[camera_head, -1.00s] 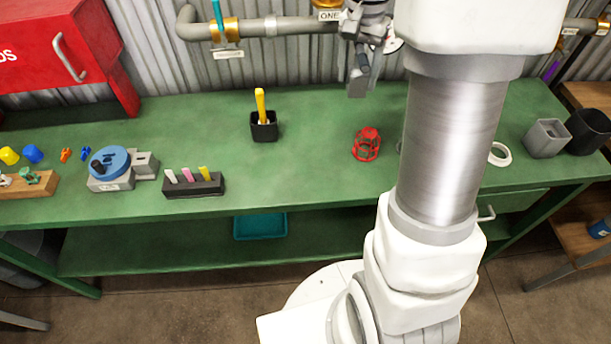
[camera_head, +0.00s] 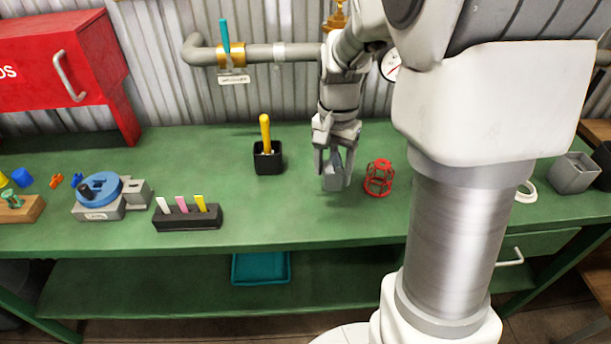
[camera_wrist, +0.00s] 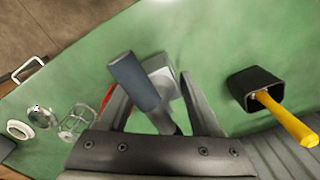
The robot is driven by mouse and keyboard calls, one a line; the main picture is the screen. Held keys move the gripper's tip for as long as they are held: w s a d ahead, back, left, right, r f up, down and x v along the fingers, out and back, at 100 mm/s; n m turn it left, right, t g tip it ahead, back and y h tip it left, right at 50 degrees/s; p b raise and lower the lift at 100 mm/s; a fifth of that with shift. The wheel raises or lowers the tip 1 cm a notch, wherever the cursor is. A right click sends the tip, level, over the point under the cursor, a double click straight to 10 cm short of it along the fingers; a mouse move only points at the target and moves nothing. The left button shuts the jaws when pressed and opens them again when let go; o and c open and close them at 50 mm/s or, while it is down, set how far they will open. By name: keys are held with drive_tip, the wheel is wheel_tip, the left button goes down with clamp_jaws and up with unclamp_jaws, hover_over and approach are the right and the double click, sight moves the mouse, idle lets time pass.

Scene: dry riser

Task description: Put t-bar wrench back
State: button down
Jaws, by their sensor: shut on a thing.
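My gripper (camera_head: 334,168) is shut on a grey tool, which I take to be the t-bar wrench (camera_wrist: 138,82). In the wrist view its thick dark-grey bar lies slanted between the fingers, with a thinner part running back toward the palm. A paler grey square piece shows beside the bar; I cannot tell whether it belongs to the wrench. In the head view the gripper points down, low over the green bench, between the black holder and the red cage. The fingers hide much of the tool, and I cannot tell whether it touches the bench.
The black holder (camera_head: 268,160) with a yellow-handled tool (camera_head: 265,132) stands left of the gripper. The red wire cage (camera_head: 379,179) is close on the right. A black block (camera_head: 187,218) with coloured tags is further left. The green bench (camera_head: 300,222) is clear in front.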

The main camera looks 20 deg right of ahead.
drive_tip(key=a+f, duration=0.1)
drive_tip(key=w+a, duration=0.1)
drive_tip(key=w+a+f, duration=0.1)
drive_tip(key=shift+w+a+f+b, duration=0.15)
drive_tip(key=shift+a+f+b, duration=0.1)
drive_tip(key=shift+f+b, duration=0.75)
drive_tip(key=shift+f, duration=1.25)
drive_tip(key=shift+f, duration=0.2)
drive_tip(key=shift+c, duration=0.4)
unclamp_jaws()
drive_tip(key=shift+r, duration=0.1)
